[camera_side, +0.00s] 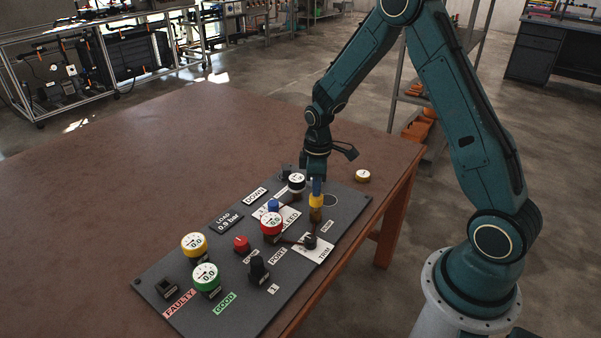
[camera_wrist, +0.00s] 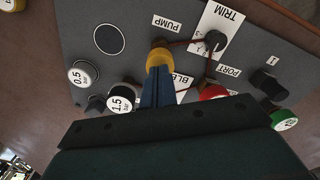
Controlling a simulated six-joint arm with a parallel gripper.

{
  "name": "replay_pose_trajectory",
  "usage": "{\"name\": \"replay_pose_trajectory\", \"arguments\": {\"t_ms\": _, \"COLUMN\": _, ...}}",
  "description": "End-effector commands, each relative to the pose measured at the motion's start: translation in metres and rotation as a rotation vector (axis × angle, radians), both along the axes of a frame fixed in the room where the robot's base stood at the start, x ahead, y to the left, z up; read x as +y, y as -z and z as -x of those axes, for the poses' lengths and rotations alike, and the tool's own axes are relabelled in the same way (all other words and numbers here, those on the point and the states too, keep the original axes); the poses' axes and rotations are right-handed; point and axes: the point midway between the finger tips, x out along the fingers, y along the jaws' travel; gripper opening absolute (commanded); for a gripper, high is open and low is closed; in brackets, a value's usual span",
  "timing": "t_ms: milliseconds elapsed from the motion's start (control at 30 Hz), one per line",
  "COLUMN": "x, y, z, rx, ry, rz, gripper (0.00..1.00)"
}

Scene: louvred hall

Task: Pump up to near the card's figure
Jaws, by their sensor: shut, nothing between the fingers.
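My gripper (camera_side: 316,188) is shut and empty. Its blue fingertips, also in the wrist view (camera_wrist: 157,88), are at the top of the yellow-capped pump plunger (camera_side: 316,201); whether they press on it I cannot tell. The plunger (camera_wrist: 159,57) stands beside the PUMP label (camera_wrist: 167,22). A dark card (camera_side: 227,220) reads LOAD 0.9 bar. The red gauge (camera_side: 271,224), yellow gauge (camera_side: 194,243) and green gauge (camera_side: 206,277) each appear to read 0.0. The blue bleed knob (camera_side: 272,204) and the dark trim knob (camera_side: 310,241) stand near the plunger.
The dark grey panel (camera_side: 160,275) lies on a brown table (camera_side: 120,165). It also bears a red knob (camera_side: 241,243), a black port selector (camera_side: 258,270) and a black-sided gauge (camera_side: 297,182). A yellow-rimmed disc (camera_side: 362,176) lies beyond the panel. The table's left is clear.

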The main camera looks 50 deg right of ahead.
Motion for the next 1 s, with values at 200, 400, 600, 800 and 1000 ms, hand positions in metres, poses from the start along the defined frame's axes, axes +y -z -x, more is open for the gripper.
{"name": "replay_pose_trajectory", "arguments": {"t_ms": 200, "x": 0.000, "y": 0.007, "z": 0.000, "rx": 0.001, "ry": 0.000, "rz": 0.000, "gripper": 0.00}}
{"name": "replay_pose_trajectory", "arguments": {"t_ms": 400, "x": 0.000, "y": 0.008, "z": 0.000, "rx": 0.001, "ry": 0.000, "rz": 0.000, "gripper": 0.00}}
{"name": "replay_pose_trajectory", "arguments": {"t_ms": 600, "x": 0.000, "y": 0.011, "z": 0.000, "rx": 0.000, "ry": 0.000, "rz": 0.000, "gripper": 0.00}}
{"name": "replay_pose_trajectory", "arguments": {"t_ms": 800, "x": 0.000, "y": 0.014, "z": 0.000, "rx": 0.000, "ry": 0.000, "rz": 0.000, "gripper": 0.00}}
{"name": "replay_pose_trajectory", "arguments": {"t_ms": 1000, "x": 0.000, "y": 0.018, "z": 0.000, "rx": 0.001, "ry": 0.000, "rz": 0.000, "gripper": 0.00}}
